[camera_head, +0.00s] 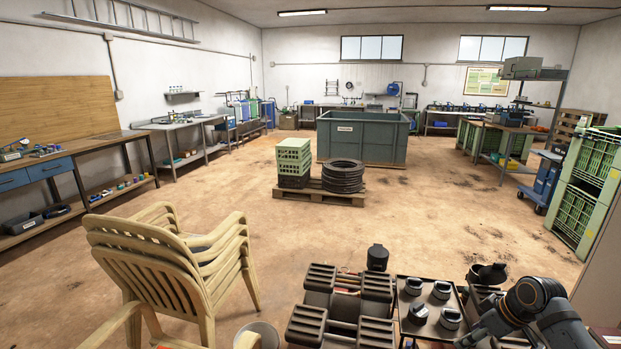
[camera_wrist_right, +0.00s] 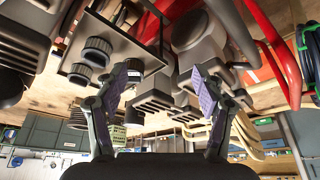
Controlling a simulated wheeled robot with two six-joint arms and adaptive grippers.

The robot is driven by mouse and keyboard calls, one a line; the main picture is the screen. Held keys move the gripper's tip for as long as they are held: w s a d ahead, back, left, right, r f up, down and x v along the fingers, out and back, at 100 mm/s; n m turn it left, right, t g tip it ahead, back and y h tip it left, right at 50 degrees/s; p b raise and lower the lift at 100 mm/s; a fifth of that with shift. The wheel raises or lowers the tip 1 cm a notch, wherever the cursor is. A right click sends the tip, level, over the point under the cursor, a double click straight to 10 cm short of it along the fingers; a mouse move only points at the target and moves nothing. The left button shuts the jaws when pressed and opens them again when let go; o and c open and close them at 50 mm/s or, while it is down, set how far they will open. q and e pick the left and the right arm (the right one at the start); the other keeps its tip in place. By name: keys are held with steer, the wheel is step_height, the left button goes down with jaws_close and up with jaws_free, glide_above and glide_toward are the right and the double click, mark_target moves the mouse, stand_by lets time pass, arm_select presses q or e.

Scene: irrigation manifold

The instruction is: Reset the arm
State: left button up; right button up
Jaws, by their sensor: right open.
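My right arm (camera_head: 535,303) comes in at the bottom right of the head view, bent over the work surface. Its gripper (camera_head: 470,338) is low beside a dark tray (camera_head: 403,325) with several round dark-capped fittings (camera_head: 441,290). In the right wrist view the gripper (camera_wrist_right: 165,75) has its two purple-padded fingers wide apart, with nothing held between them. That view looks upside down; the capped fittings (camera_wrist_right: 97,50) show at its upper left. My left arm and gripper are not in view.
Dark ribbed blocks (camera_head: 340,300) stand left of the tray, with a black canister (camera_head: 377,257) behind. Stacked beige chairs (camera_head: 175,260) stand at left. A pallet (camera_head: 320,194) with crates and coiled hose and a large green tank (camera_head: 362,138) are farther back. Open floor lies between.

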step_height(320, 180, down, 12)
steer(key=d+m, duration=0.2)
steer(key=m, duration=0.1)
steer(key=s+a+f+m+g+h, duration=0.1)
steer(key=s+f+h, duration=0.1)
steer(key=s+f, duration=0.7)
steer(key=s+f+m+h, duration=0.15)
steer(key=s+f, duration=0.35)
steer(key=f, duration=0.9)
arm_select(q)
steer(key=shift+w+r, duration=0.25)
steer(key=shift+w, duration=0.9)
arm_select(e)
steer(key=s+a+f, duration=0.4)
steer(key=s+f, duration=0.1)
steer(key=s, duration=0.5)
steer(key=s+a+f+g, duration=0.1)
steer(key=s+a+f, duration=0.3)
steer(key=s, duration=0.6)
steer(key=s+a+f, duration=0.5)
steer(key=s+f, duration=0.1)
steer(key=s, duration=0.4)
steer(key=shift+s+g, duration=0.3)
steer(key=shift+g, duration=0.1)
